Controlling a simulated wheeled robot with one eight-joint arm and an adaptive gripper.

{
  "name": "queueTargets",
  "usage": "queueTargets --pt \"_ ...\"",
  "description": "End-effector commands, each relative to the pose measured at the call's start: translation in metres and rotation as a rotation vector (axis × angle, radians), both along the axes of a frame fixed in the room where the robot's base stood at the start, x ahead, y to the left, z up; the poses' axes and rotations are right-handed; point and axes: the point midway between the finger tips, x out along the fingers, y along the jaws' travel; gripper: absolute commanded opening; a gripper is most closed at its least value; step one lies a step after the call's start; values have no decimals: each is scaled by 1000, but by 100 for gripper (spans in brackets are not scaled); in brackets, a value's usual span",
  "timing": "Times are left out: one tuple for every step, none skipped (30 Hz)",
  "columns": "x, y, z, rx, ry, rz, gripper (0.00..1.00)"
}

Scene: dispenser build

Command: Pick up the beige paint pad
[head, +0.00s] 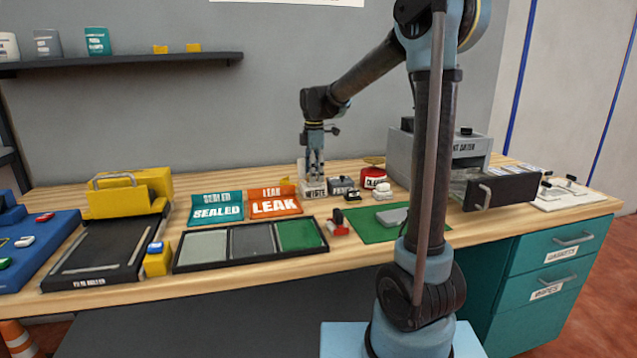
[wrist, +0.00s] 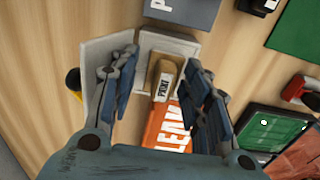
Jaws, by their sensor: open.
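A tan-beige block with a white label (wrist: 165,76), which looks like the beige paint pad, lies between my fingers in the wrist view. Its far end is over a pale tray (wrist: 184,45). My gripper (wrist: 160,60) is open, with one finger on each side of the block; I see no clear contact. In the head view my gripper (head: 316,176) points down at the back of the bench, behind the orange LEAK sign (head: 275,206). There the fingers and a pale labelled holder (head: 316,191) hide the pad.
A grey box (head: 342,185) and a red tin (head: 373,175) stand right of my gripper. The teal SEALED sign (head: 216,212) is left of LEAK. A black three-part tray (head: 250,262) lies in front. A pale panel (wrist: 97,75) stands close beside one finger.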

Motion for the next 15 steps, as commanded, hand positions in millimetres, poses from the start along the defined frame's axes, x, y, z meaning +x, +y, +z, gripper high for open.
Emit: queueTargets --pt "0 0 -4 0 0 0 43" --pt "0 0 -5 0 0 0 43" --pt "0 0 -7 0 0 0 43" --pt "0 0 -7 0 0 0 43" --pt "0 0 -7 0 0 0 43" --pt "0 0 -7 0 0 0 43" --pt "0 -1 -7 0 0 0 43" --pt "0 -1 -7 0 0 -1 43" --pt "0 -1 -7 0 0 -1 43" --pt "0 -1 -7 0 0 -1 43" --pt "0 -1 -7 0 0 -1 36" --pt "0 -1 -7 0 0 -1 27" --pt "0 -1 -7 0 0 -1 20" --pt "0 -1 -7 0 0 -1 15" --pt "0 -1 -7 0 0 -2 15"
